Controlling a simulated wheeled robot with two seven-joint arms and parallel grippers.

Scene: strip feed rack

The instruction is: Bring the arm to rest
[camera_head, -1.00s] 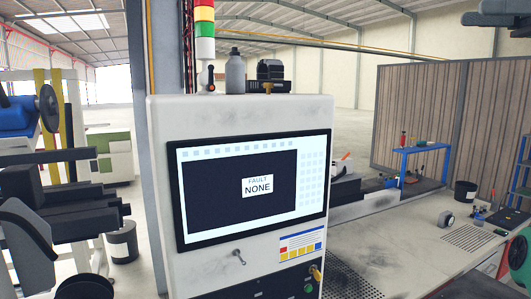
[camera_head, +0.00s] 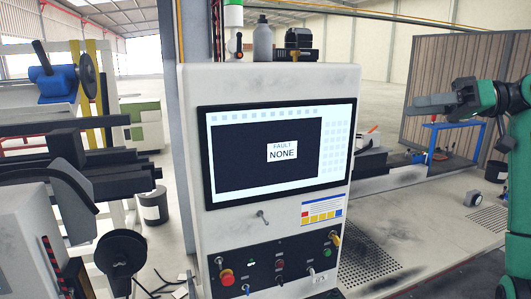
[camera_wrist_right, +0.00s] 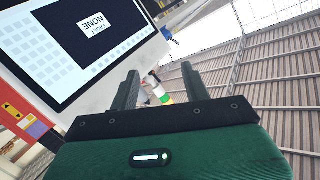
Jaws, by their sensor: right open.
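My right gripper (camera_head: 418,105) is at the right side of the head view, on the green arm, with its dark fingers pointing left. It is raised above the bench and stands to the right of the control cabinet (camera_head: 200,240). In the right wrist view its two fingers (camera_wrist_right: 161,78) are spread apart with nothing held between them. My left gripper is not in view.
The cabinet's screen (camera_head: 333,180) reads "FAULT NONE"; it also shows in the wrist view (camera_wrist_right: 60,60). Knobs and a red button (camera_head: 226,276) sit below it. A perforated bench plate (camera_head: 375,265) lies to the right. Dark machinery with a reel (camera_head: 120,253) stands left.

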